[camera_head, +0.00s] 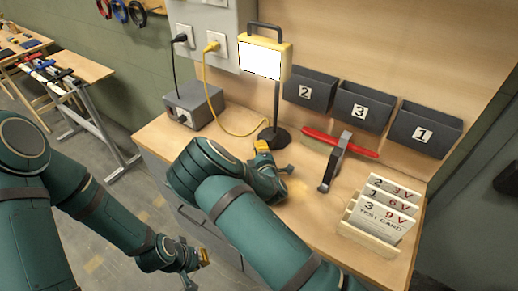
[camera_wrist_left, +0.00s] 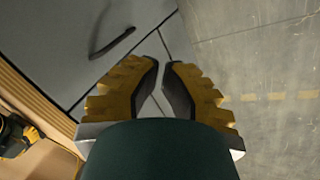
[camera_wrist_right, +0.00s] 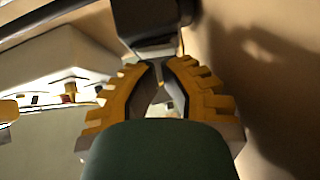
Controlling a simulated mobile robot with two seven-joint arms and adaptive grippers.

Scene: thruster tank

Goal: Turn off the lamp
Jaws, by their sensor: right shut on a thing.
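The lamp (camera_head: 261,60) stands at the back of the wooden workbench, with a yellow housing, a handle, a thin dark stem and a round dark base (camera_head: 270,133). Its panel is bright white. My right gripper (camera_head: 264,152) is low in front of the base. In the right wrist view its fingers (camera_wrist_right: 162,68) are closed together below a dark part of the lamp (camera_wrist_right: 150,20); the exact contact is hard to see. My left gripper (camera_head: 194,269) is away from the lamp, beside the bench front. In the left wrist view its fingertips (camera_wrist_left: 163,65) are nearly together with nothing between them.
A grey box (camera_head: 193,106) sits left of the lamp, and a yellow cable (camera_head: 224,117) runs to a wall outlet. Right of it are a red-handled tool (camera_head: 339,143), a test card rack (camera_head: 366,236) and numbered bins (camera_head: 358,104).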

